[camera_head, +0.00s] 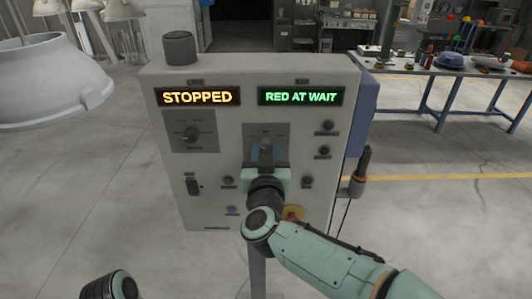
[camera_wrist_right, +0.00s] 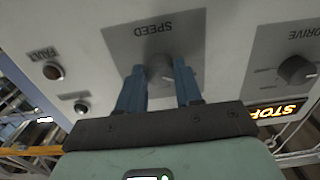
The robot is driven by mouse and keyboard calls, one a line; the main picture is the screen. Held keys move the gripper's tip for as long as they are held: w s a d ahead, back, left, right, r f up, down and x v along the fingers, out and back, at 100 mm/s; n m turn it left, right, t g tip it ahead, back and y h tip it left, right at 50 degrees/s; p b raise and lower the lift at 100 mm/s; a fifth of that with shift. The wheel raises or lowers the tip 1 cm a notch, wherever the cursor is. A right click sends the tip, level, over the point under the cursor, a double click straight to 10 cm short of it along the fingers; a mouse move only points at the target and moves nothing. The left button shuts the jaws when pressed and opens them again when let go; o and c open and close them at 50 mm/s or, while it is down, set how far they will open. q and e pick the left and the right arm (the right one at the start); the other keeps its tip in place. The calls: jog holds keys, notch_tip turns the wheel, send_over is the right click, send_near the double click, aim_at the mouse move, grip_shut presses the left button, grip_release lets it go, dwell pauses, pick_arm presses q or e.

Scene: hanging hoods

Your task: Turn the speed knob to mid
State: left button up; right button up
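The speed knob (camera_wrist_right: 161,68) is a grey round knob on a darker plate marked SPEED, which appears upside down in the right wrist view. In the head view its plate (camera_head: 266,131) is in the middle of the grey control panel (camera_head: 225,140), with the knob mostly hidden by my right gripper (camera_head: 266,153). In the right wrist view the blue fingers of this gripper (camera_wrist_right: 160,82) stand on either side of the knob, apart, with narrow gaps seeming to show. The knob's pointer cannot be made out. My left gripper is not in view; only part of my left arm shows at the bottom left.
The drive knob (camera_head: 190,134) is at the panel's upper left, below a STOPPED display (camera_head: 197,97). A RED AT WAIT display (camera_head: 302,96) is at the upper right. Small buttons and a red knob (camera_head: 292,213) surround my right gripper. A workbench (camera_head: 455,68) stands behind right.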

jog(key=shift+c, duration=0.6)
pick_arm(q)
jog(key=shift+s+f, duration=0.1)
pick_arm(e)
jog(key=shift+m, duration=0.3)
jog(key=m+b, duration=0.1)
jog(key=m, duration=0.4)
jog(key=shift+b, duration=0.35)
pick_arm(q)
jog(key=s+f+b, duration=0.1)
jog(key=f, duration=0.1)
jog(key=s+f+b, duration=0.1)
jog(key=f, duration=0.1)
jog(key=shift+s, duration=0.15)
pick_arm(e)
jog(key=m, duration=0.6)
jog(key=shift+a, duration=0.1)
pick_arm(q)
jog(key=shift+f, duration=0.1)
pick_arm(e)
jog(key=o, duration=1)
jog(key=shift+o, duration=0.2)
